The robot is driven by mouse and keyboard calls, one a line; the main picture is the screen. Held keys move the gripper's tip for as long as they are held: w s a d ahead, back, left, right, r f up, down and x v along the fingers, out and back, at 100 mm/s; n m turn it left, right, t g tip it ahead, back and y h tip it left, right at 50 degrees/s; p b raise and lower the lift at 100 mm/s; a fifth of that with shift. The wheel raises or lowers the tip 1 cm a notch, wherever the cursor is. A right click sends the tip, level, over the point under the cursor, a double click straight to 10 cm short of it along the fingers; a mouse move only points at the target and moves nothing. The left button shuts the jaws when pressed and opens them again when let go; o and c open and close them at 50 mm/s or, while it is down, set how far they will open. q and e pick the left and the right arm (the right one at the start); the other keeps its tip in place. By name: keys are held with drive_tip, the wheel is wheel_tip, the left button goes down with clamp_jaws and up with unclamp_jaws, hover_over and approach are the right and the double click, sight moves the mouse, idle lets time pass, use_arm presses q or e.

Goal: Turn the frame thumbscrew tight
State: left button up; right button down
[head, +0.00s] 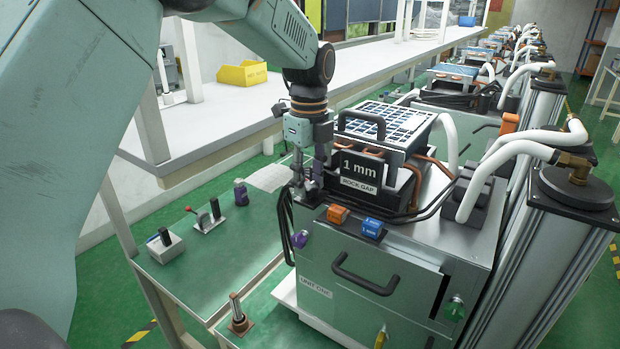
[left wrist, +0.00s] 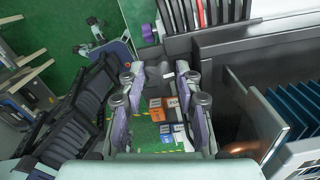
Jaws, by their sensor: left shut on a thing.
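My left gripper (head: 308,183) points down at the left top corner of the sieve unit (head: 345,281), beside the black "1 mm" sign (head: 362,166). It is shut on a small part at that corner, which I take to be the frame thumbscrew. The fingers hide most of it in the head view. In the left wrist view the gripper's two fingers (left wrist: 157,76) stand on either side of a small grey part, its shape unclear. The framed sieve (head: 385,124) with a black handle lies on top of the unit. My right gripper is not in view.
Orange (head: 338,214) and blue (head: 373,228) blocks sit on the unit's front edge, close to the gripper. A purple knob (head: 300,239) is on its front. White hoses (head: 478,183) rise at the right. The green bench (head: 200,270) carries small switches.

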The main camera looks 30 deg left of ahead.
sight(307, 184)
use_arm(q)
drive_tip(key=shift+w+a+r, duration=0.1)
drive_tip(key=shift+w+r, duration=0.15)
drive_tip(key=shift+r, duration=0.05)
drive_tip(key=o, duration=1.2)
drive_tip(key=shift+s+a, duration=0.15)
drive_tip(key=shift+s, duration=0.15)
drive_tip(key=shift+c, duration=0.2)
drive_tip(key=shift+f, duration=0.1)
wheel_tip(307, 184, up, 8)
drive_tip(key=shift+s+f, duration=0.1)
drive_tip(key=shift+f, duration=0.05)
drive_tip(key=shift+r, duration=0.2)
drive_tip(key=shift+s+f, duration=0.15)
